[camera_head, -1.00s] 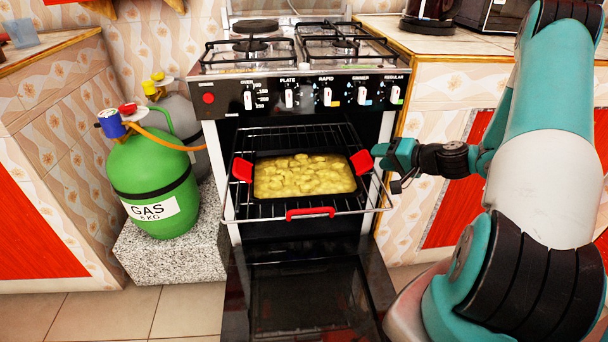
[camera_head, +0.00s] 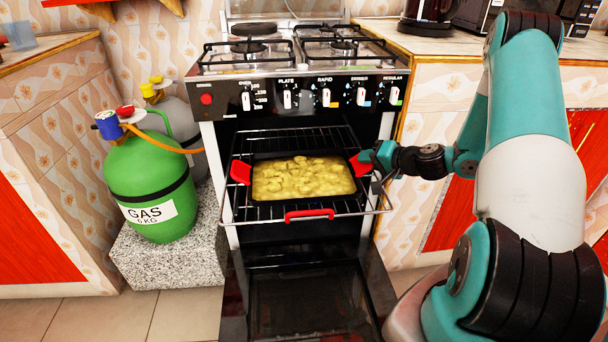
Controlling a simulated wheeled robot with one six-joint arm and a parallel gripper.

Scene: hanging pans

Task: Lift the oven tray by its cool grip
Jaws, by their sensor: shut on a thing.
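The oven tray (camera_head: 303,198) is dark, holds yellow food in pieces, and lies on the pulled-out wire rack of the open oven. It has a red grip on its left end (camera_head: 241,172) and a red grip on its right end (camera_head: 360,166). My gripper (camera_head: 366,158) comes from the right and is shut on the right red grip, covering part of it. The fingertips are small in this view. The tray looks level; I cannot tell any gap between it and the rack.
The wire rack (camera_head: 262,214) has a red handle (camera_head: 309,214) at its front. The oven door (camera_head: 305,300) hangs open below. The stove's knob panel (camera_head: 300,95) is above. A green gas bottle (camera_head: 150,185) stands on a stone block (camera_head: 165,262) at the left.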

